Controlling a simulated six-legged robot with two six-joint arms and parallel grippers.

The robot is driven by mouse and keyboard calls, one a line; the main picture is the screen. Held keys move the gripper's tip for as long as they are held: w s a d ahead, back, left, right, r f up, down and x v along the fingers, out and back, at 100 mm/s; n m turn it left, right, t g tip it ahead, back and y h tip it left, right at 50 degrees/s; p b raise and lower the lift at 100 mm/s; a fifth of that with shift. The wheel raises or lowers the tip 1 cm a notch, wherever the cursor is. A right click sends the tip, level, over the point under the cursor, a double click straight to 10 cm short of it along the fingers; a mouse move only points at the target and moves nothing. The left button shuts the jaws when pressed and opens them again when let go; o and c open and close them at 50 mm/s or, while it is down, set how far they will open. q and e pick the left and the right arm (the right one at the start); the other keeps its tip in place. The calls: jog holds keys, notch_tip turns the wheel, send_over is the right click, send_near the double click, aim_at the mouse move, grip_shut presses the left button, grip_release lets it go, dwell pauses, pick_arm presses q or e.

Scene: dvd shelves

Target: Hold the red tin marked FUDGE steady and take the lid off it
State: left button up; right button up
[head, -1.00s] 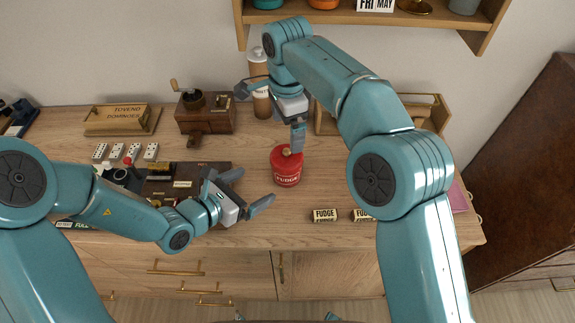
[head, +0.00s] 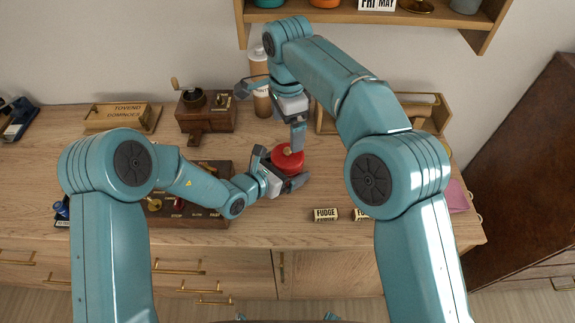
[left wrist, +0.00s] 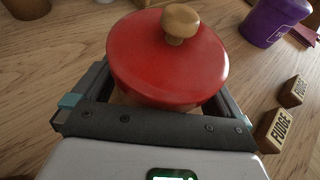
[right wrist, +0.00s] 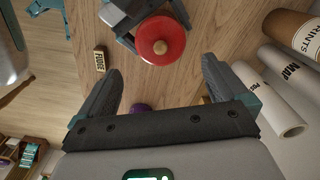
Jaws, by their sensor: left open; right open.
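The red tin (head: 289,161) stands upright on the wooden counter. Its round red lid with a wooden knob is on it, seen from above in the left wrist view (left wrist: 168,60) and the right wrist view (right wrist: 160,42). My left gripper (head: 281,170) is low at the tin with its open fingers on either side of the body. I cannot tell whether they touch it. The FUDGE marking on the tin is hidden by this gripper. My right gripper (head: 268,115) is open and empty, above and behind the tin.
A dark board (head: 190,215) lies left, under my left arm. A purple container (left wrist: 273,20) shows in the left wrist view.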

aim_at(288, 150)
pick_arm(q)
jog(key=shift+w+f, duration=0.1)
jog(key=shift+c, duration=0.7)
pick_arm(e)
jog(key=shift+w, duration=0.1)
pick_arm(q)
jog(key=c, duration=1)
jog(key=shift+c, duration=0.5)
pick_arm(e)
jog(key=shift+c, duration=0.5)
jog(key=shift+s+d+r+m, duration=0.1)
jog(key=shift+s+m, duration=0.1)
jog(key=shift+m, duration=0.8)
jog(key=shift+d+r+m, duration=0.15)
jog(key=shift+r+m, duration=0.2)
jog(key=shift+m, duration=0.55)
jog(key=f+m, duration=0.1)
jog(key=f, duration=0.2)
jog(key=f+m, duration=0.3)
jog(key=f, duration=0.2)
jog(key=shift+a+f+m, duration=0.25)
jog(key=shift+f+m, duration=0.05)
jog(key=shift+f, duration=0.05)
grip_shut()
